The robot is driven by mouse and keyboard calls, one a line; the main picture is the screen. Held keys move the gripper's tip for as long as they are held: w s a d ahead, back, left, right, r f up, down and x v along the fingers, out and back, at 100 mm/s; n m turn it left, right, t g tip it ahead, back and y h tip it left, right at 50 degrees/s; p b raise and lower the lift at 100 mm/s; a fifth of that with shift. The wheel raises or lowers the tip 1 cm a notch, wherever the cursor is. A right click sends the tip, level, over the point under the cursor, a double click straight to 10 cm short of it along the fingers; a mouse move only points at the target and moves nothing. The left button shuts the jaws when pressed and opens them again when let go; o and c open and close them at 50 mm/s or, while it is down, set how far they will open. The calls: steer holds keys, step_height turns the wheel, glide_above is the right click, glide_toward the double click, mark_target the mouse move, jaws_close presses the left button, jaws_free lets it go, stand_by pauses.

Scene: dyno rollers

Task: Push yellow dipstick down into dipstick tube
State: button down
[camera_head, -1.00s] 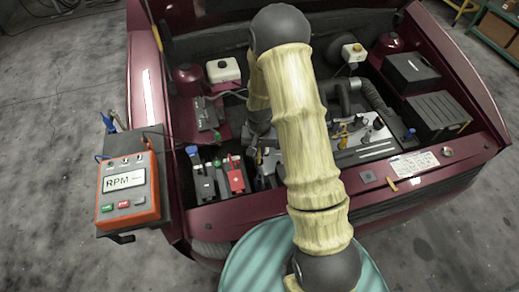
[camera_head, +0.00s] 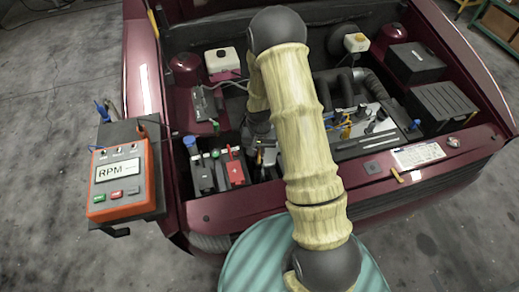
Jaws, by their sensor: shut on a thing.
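My gripper (camera_head: 260,153) points down in the engine bay, left of my upper arm and just right of the battery with the red cover. It is small and dark here, and its fingers are hard to make out. A small yellow piece, which looks like the yellow dipstick (camera_head: 259,158), shows at its end, and the gripper is shut on it. The dipstick tube is hidden, so I cannot tell how far the dipstick sits in it. Another yellow part (camera_head: 346,131) stands on the engine, right of my arm.
The battery's red cover (camera_head: 235,173) is close left of the gripper. An orange RPM tester (camera_head: 120,180) hangs at the car's left side. Black boxes (camera_head: 443,105) fill the bay's right side. A small yellow piece (camera_head: 398,175) lies on the front panel (camera_head: 440,172).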

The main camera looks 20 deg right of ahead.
steer(key=shift+f+b, duration=1.1)
steer(key=shift+f, duration=0.75)
steer(key=c, duration=1.5)
jaws_free()
steer(key=shift+o, duration=0.2)
steer(key=shift+r, duration=0.15)
step_height(320, 180, up, 17)
steer(key=shift+b, duration=0.45)
steer(key=shift+r, duration=0.1)
